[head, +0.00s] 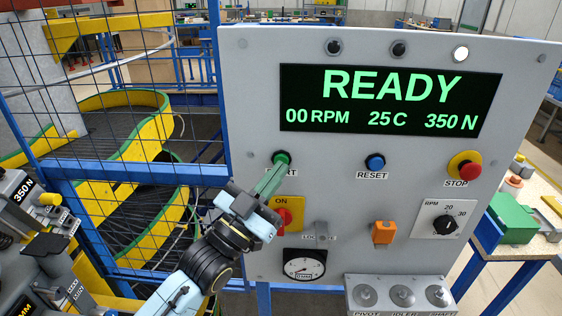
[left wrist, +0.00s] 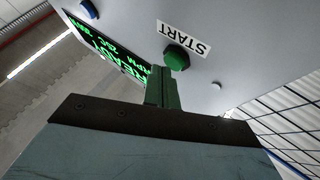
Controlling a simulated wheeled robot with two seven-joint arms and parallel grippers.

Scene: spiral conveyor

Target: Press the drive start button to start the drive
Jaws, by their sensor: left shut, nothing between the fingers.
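The green start button (head: 281,158) is at the upper left of the grey control panel (head: 400,190), above a label mostly covered by my gripper. My left gripper (head: 276,170) is shut and empty, its green-tinted fingertips at or just below the button. In the left wrist view the green button (left wrist: 176,57) stands beside the START label (left wrist: 184,38), and the closed fingers (left wrist: 162,82) are close to it. I cannot tell if they touch. The display (head: 390,103) reads READY, 00 RPM, 25 C, 350 N. My right gripper is not in view.
The panel also holds a blue reset button (head: 375,162), a red stop button (head: 466,168), a red-and-yellow ON switch (head: 287,215), an RPM knob (head: 446,225) and a gauge (head: 304,267). A blue mesh fence and the yellow-sided spiral conveyor (head: 150,130) are at left. A table stands at right.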

